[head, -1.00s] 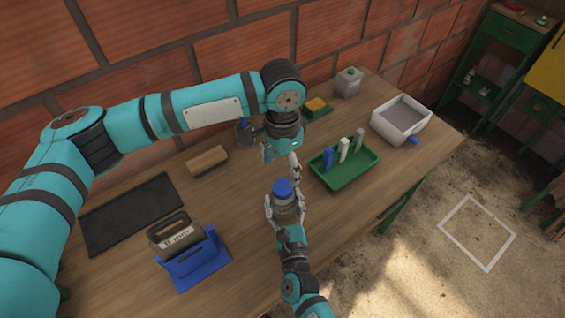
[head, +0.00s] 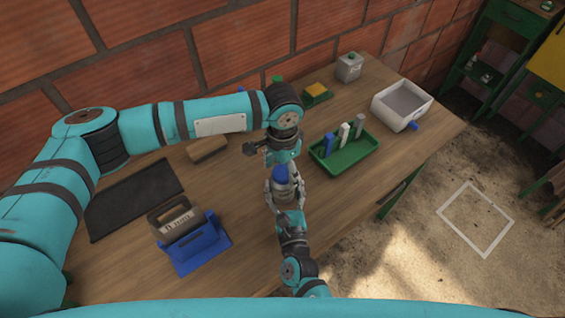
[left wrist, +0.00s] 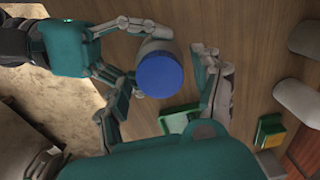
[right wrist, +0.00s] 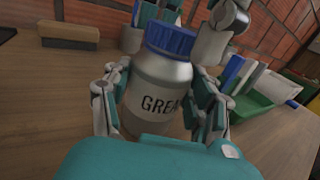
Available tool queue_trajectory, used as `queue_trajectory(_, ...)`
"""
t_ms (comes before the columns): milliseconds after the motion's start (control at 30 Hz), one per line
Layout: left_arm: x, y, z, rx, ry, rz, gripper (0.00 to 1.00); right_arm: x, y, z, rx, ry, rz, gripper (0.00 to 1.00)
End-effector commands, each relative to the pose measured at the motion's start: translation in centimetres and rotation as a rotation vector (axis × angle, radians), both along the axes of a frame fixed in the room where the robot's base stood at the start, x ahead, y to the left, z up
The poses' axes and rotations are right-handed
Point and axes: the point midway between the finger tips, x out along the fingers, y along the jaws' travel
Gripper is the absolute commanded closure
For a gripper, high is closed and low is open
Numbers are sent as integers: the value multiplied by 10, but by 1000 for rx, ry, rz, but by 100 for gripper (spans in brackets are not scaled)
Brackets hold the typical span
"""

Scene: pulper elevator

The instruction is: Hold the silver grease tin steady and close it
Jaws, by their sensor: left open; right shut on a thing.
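The silver grease tin (right wrist: 158,95) stands upright between the fingers of my right gripper (head: 285,194), which is shut on its body. Its printed label shows in the right wrist view. The blue lid (right wrist: 172,38) sits on top of the tin; I cannot tell whether it is tight. The lid (head: 281,174) also shows in the head view, and from above in the left wrist view (left wrist: 159,75). My left gripper (left wrist: 168,72) is open, its fingers on either side of the lid, with no clear contact. The tin's base is hidden in the head view.
A green tray (head: 345,165) with several upright pieces lies just right of the tin. A blue stand (head: 196,248) and a dark mat (head: 135,199) are on the left. Bare wood lies between.

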Motion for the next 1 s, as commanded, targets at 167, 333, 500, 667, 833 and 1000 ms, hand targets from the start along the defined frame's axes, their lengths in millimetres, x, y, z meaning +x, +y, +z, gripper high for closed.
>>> queue_trajectory(167,0,0,0,0,0,0,34,0,0,0,0,-1,0,100)
queue_trajectory(333,0,0,0,0,0,-1,52,0,0,0,0,-1,0,100)
queue_trajectory(500,0,0,0,0,0,0,74,0,0,0,0,-1,0,100)
queue_trajectory(667,0,0,0,1,-1,0,93,0,0,0,0,-1,0,100)
queue_trajectory(833,0,0,0,1,-1,-8,93,0,0,0,0,-1,0,100)
queue_trajectory(1000,0,0,0,0,-1,-8,36,0,0,0,0,-1,0,100)
